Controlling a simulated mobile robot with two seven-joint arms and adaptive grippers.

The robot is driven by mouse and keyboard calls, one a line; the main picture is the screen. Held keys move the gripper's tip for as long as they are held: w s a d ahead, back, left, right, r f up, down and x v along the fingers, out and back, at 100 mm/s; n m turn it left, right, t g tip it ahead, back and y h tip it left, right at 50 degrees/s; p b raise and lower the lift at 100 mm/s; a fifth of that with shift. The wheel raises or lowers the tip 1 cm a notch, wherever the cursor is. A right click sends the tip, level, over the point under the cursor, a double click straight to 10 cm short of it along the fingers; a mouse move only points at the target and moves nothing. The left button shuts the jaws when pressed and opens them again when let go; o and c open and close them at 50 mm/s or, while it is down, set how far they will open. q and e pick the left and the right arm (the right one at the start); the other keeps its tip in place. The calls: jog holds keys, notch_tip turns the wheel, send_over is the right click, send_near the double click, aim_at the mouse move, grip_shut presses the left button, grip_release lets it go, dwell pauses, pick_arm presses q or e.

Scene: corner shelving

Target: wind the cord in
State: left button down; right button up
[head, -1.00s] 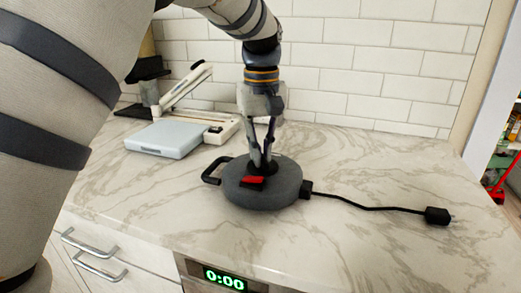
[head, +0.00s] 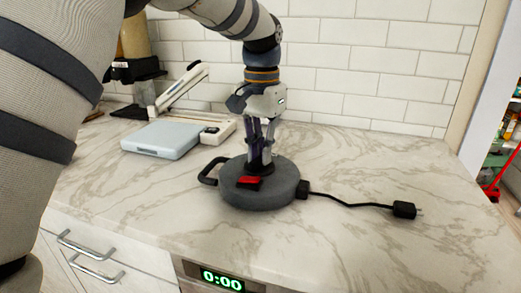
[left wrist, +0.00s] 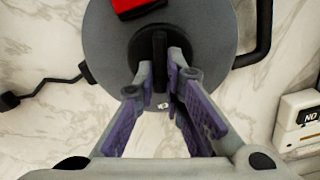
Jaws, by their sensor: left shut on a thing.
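A round grey cord reel (head: 232,196) lies flat on the marble counter, with a black handle (head: 208,173) at its left and a red switch (head: 248,181) on top. A black cord (head: 345,204) comes out of a block on its right side and ends in a black plug (head: 404,209) on the counter. My left gripper (head: 260,165) points down at the reel's centre. My right gripper does not show.
A pale blue and white appliance (head: 160,140) stands behind and left of the reel. A dark-based appliance (head: 135,75) stands at the back left. Drawers and a clock display (head: 222,280) are below the front edge. The counter right of the plug is clear.

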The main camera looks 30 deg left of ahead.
pick_arm(q)
jog(key=m, duration=0.4)
jog(key=shift+d+m, duration=0.15)
jog(key=shift+m, duration=0.15)
jog(key=m, duration=0.3)
jog(key=shift+s+d+m, duration=0.1)
jog(key=shift+d+m, duration=0.05)
jog(key=shift+m, duration=0.15)
jog(key=m, duration=0.4)
jog(key=shift+s+m, duration=0.15)
jog(key=shift+m, duration=0.15)
jog(key=m, duration=0.3)
jog(key=shift+s+d+m, duration=0.1)
jog(key=shift+s+m, duration=0.05)
jog(key=shift+m, duration=0.15)
jog(key=m, duration=0.4)
jog(key=shift+s+f, duration=0.1)
jog(key=shift+s, duration=0.05)
jog(key=m, duration=0.4)
jog(key=shift+s, duration=0.1)
jog(key=m, duration=0.4)
jog(key=shift+s+a, duration=0.1)
jog(key=shift+a, duration=0.1)
jog(key=shift+a+m, duration=0.1)
jog(key=shift+m, duration=1.7)
